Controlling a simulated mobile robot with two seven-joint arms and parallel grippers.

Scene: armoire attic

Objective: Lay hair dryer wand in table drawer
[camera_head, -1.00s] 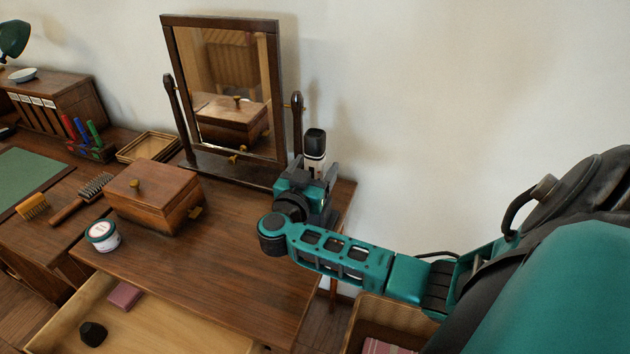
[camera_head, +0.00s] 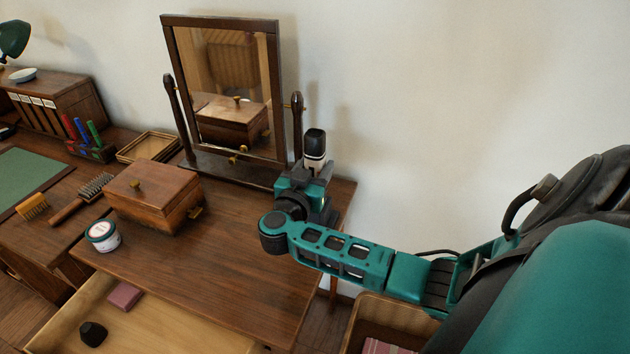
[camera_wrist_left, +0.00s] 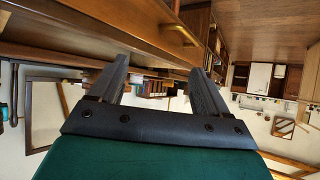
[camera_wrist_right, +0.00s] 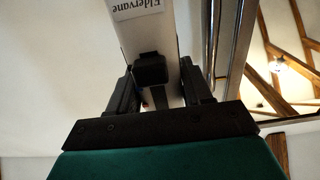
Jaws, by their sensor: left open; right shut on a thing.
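The hair dryer wand (camera_head: 315,150) is a white cylinder with a black end, standing upright at the right rear of the dressing table. My right gripper (camera_head: 312,180) is shut on it, and in the right wrist view the labelled white body (camera_wrist_right: 148,38) shows between the fingers. The mirror's right post stands close beside it. The table drawer (camera_head: 150,325) is pulled open at the front of the table, with a dark pink block (camera_head: 125,296) and a small black object (camera_head: 93,333) inside. My left gripper (camera_wrist_left: 165,80) is open and empty in its wrist view; the head view does not show it.
A wooden box (camera_head: 155,200) and a white jar (camera_head: 103,236) stand on the table's left half. A tilting mirror (camera_head: 228,95) stands at the back. The table top (camera_head: 230,270) is bare at front right. An open container (camera_head: 395,316) is at lower right.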

